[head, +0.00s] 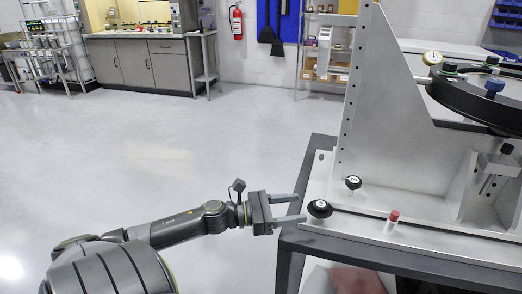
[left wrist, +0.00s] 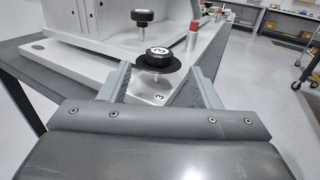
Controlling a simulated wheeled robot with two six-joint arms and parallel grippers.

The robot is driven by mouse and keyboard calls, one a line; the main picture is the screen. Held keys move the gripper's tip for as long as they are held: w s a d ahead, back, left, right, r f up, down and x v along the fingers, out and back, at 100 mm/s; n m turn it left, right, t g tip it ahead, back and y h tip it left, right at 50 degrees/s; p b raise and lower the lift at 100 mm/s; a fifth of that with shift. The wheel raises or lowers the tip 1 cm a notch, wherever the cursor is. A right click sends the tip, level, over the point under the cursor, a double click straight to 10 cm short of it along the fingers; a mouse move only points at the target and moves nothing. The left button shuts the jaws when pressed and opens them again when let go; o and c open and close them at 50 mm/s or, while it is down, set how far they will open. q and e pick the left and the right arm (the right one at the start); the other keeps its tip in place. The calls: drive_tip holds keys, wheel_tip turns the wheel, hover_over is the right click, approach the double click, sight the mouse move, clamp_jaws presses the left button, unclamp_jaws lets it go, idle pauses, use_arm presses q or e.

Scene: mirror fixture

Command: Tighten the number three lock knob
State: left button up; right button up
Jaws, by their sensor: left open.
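The number three lock knob (head: 320,208) is a black round knob with a white label, near the front left corner of the fixture's base plate. In the left wrist view the knob (left wrist: 158,60) shows a "3" on top, and a "3" is marked on the plate in front of it. My left gripper (head: 300,207) is open just left of the knob. In the left wrist view its two fingers (left wrist: 160,84) point toward the knob, one on each side. I cannot tell whether they touch it. My right gripper is not in view.
A second black knob (head: 353,183) on a threaded stem stands behind. A red-capped tube (head: 391,222) stands upright to the right. The upright metal bracket (head: 385,110) rises behind them. The base plate (head: 440,245) rests on a dark-framed table (head: 290,243). Open floor lies to the left.

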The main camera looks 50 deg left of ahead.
use_arm(q)
drive_tip(key=shift+v, duration=0.75)
drive_tip(key=p+v, duration=0.3)
drive_tip(key=v, duration=0.3)
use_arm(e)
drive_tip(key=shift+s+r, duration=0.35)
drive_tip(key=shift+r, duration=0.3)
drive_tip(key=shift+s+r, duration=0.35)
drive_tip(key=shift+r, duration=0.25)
